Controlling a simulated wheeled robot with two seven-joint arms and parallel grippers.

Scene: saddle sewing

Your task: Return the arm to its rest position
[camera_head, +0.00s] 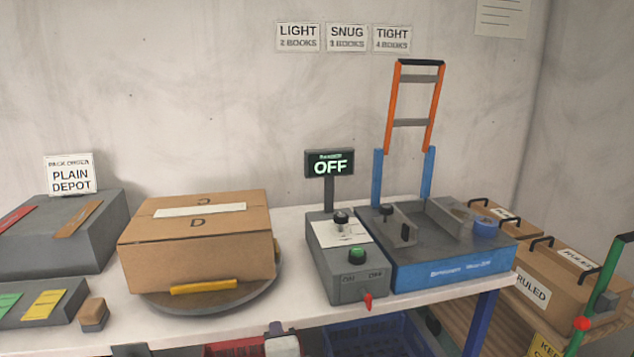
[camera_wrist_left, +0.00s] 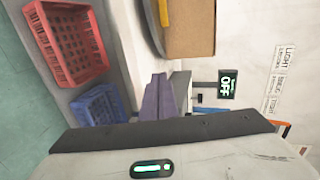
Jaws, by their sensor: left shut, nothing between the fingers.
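My left gripper (camera_wrist_left: 157,98) shows in the left wrist view as a narrow grey-purple pair of fingers, closed together with nothing between them. It is in front of the bench, apart from the box and the control unit. In the head view little of the left arm can be made out at the bottom edge. My right gripper is not in view.
A closed carton (camera_head: 198,250) sits on a round turntable (camera_head: 205,300). Right of it stand a control unit (camera_head: 345,285) reading OFF and a blue-grey press (camera_head: 455,270). Below the bench are a red crate (camera_wrist_left: 68,42) and a blue crate (camera_wrist_left: 100,104).

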